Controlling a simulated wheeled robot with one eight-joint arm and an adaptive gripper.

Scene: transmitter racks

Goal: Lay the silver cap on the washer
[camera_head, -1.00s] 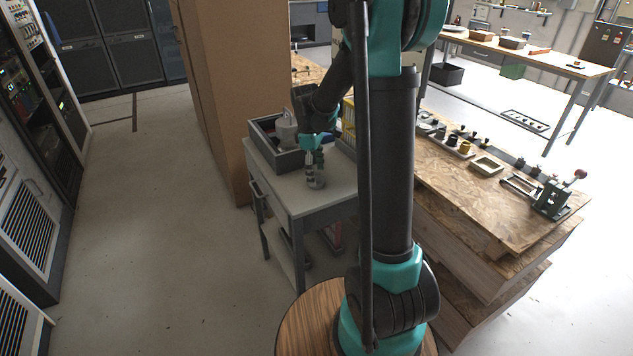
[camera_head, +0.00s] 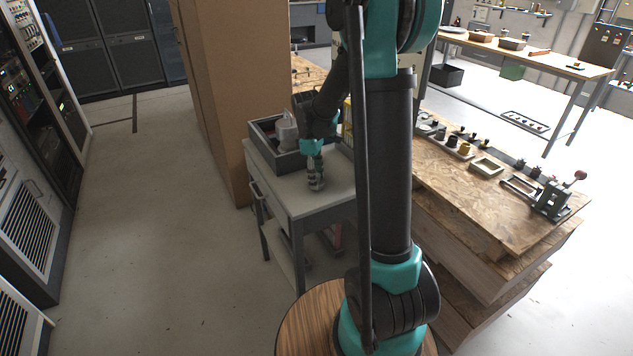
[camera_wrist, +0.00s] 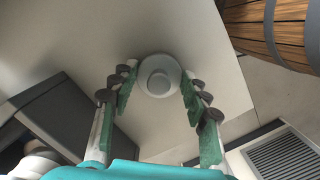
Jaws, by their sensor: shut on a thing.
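My gripper (camera_head: 315,181) is low over the top of the grey cart (camera_head: 335,184), near its middle. In the wrist view my gripper (camera_wrist: 158,88) has its two fingers on either side of a round pale grey piece with a raised centre, which I take for the silver cap (camera_wrist: 158,76). It is held between the fingertips. I cannot make out the washer as a separate thing; it may be hidden under the cap or the gripper. Whether the cap touches anything below is unclear.
A grey open bin (camera_head: 290,160) with things in it stands behind the gripper on the cart. A tall cardboard-brown block (camera_head: 215,100) rises at the left. A wooden bench (camera_head: 480,205) with small parts lies right. The cart's front is clear.

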